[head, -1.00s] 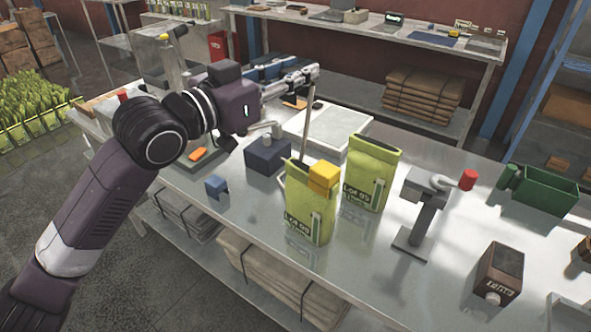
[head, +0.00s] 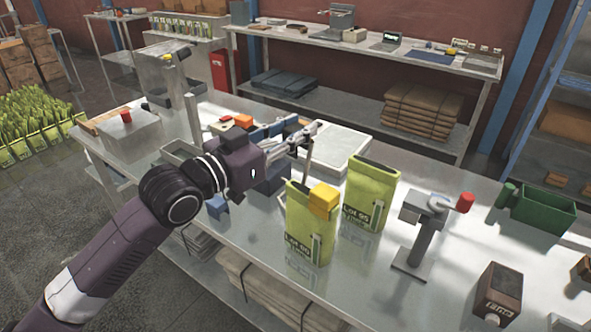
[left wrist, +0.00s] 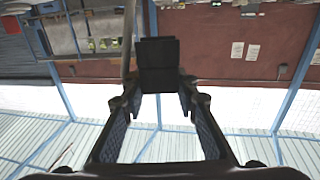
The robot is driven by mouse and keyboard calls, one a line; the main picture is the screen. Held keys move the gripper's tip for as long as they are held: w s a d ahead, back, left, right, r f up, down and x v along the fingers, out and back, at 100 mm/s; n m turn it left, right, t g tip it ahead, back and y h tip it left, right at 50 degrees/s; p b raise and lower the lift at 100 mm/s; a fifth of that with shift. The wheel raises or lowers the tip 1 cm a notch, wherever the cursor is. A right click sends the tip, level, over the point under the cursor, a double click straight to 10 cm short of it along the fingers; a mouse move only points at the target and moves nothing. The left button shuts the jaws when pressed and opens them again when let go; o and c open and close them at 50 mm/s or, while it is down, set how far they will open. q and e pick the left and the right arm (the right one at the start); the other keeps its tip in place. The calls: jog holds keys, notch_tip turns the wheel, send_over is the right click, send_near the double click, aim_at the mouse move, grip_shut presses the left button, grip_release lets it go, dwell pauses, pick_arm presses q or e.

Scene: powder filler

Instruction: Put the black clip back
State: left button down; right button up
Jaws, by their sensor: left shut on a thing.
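My left gripper (head: 309,134) is shut on the black clip (left wrist: 159,65), a dark block held between its fingertips in the left wrist view. In the head view the clip cannot be made out. The gripper is above the table, just behind and above the front yellow-green bag (head: 308,236). A thin rod (head: 307,158) stands up from that bag close to the fingers; I cannot tell whether they touch. A yellow block (head: 323,199) sits at the bag's top right corner. A second yellow-green bag (head: 370,195) stands upright behind it to the right. My right gripper is not in view.
A grey stand with a red knob (head: 464,203), a green bin (head: 540,212) and a brown box (head: 498,288) are on the right of the table. A blue block (head: 217,207) is below my arm.

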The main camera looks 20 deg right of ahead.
pick_arm(q)
send_over(296, 184)
notch_tip(296, 184, down, 7)
jog(key=shift+p, duration=0.45)
notch_tip(296, 184, down, 3)
jog(key=shift+s+a+f, duration=0.1)
jog(key=shift+f, duration=0.05)
jog(key=shift+s+f, duration=0.15)
jog(key=shift+f, duration=0.35)
jog(key=c, duration=1.7)
grip_release()
jog(key=shift+f, duration=0.1)
jog(key=shift+o, duration=0.9)
jog(key=shift+w, duration=0.3)
jog(key=shift+r, duration=0.25)
jog(key=shift+s, duration=0.1)
